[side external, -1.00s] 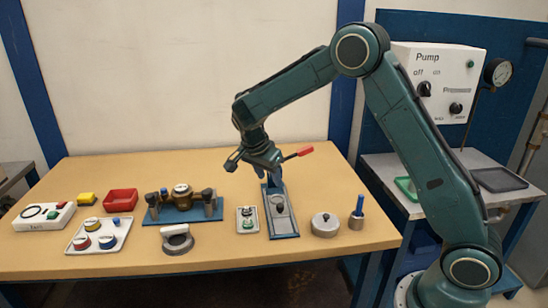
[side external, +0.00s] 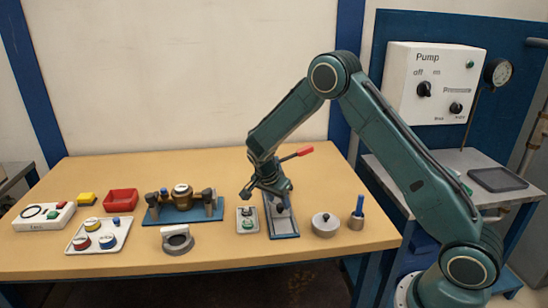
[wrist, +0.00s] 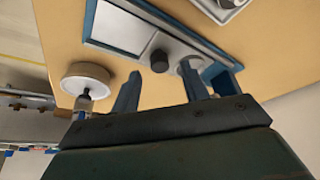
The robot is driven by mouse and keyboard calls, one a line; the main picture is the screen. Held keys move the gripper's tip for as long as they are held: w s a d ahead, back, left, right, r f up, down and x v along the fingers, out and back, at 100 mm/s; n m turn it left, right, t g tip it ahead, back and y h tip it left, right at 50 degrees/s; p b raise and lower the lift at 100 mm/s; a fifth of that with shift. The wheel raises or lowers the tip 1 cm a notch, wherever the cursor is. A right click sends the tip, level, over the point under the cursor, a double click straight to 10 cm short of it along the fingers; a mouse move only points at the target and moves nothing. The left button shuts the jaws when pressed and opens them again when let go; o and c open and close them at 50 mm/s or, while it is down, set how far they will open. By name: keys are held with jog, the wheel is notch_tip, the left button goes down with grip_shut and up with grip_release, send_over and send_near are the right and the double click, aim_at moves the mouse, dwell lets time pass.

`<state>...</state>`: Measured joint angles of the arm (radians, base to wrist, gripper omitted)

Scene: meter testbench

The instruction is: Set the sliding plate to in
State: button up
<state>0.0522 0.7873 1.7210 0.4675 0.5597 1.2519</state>
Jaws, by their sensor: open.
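The sliding plate (side external: 279,226) is a grey metal strip in a long blue-edged fixture near the right of the bench. It also shows in the wrist view (wrist: 118,27), with a dark knob (wrist: 159,61) on it. My gripper (side external: 266,197) is over the fixture and partly hides its middle and far part in the side view. In the wrist view my gripper (wrist: 161,90) has its two fingers apart with nothing between them. The knob appears just beyond the fingertips; I cannot tell the height gap.
A red-handled lever (side external: 305,151) rises behind my gripper. A small button box (side external: 247,224) stands close on the fixture's left. A round lidded pot (side external: 325,225) and a blue-handled tool (side external: 358,207) stand on its right. The bench front is clear.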

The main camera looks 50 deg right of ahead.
aim_at(280, 201)
jog(key=shift+x, duration=1.1)
grip_shut()
jog(key=shift+w+d, duration=1.8)
jog(key=shift+w, duration=0.05)
grip_release()
jog(key=shift+r, duration=0.2)
